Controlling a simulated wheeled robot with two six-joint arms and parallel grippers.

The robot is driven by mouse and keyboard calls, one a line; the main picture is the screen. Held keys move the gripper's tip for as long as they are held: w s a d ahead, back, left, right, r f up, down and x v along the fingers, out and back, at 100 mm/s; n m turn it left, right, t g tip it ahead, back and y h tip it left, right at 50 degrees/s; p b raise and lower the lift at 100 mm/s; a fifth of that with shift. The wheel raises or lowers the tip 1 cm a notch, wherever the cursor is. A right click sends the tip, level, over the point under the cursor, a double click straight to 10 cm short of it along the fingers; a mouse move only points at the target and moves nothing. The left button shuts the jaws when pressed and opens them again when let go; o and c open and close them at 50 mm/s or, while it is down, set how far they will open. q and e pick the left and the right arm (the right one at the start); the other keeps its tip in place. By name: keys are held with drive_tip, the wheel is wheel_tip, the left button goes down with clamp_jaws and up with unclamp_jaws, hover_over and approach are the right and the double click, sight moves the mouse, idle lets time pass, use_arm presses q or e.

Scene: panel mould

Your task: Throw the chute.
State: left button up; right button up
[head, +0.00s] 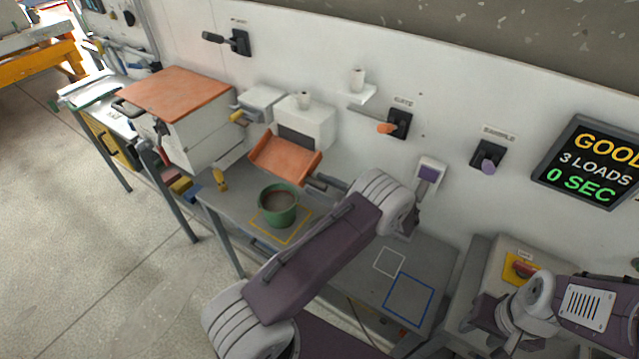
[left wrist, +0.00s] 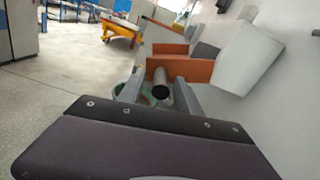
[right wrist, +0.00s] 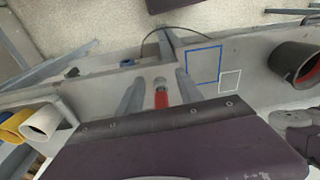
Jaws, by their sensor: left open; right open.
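The chute (head: 285,158) is an orange tray with raised sides, tilted below a white box on the wall bench. It also shows in the left wrist view (left wrist: 187,70).
A green bucket (head: 278,207) with brown contents stands on a yellow-outlined square below the chute. White and blue outlined squares (head: 409,299) on the bench are empty. Wall levers, including an orange-handled one (head: 386,128), and a display (head: 592,163) are behind my arms.

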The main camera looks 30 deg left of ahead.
use_arm(q)
drive_tip(key=shift+a, duration=0.2)
drive_tip(key=shift+d, duration=0.1)
clamp_jaws()
idle(1.2)
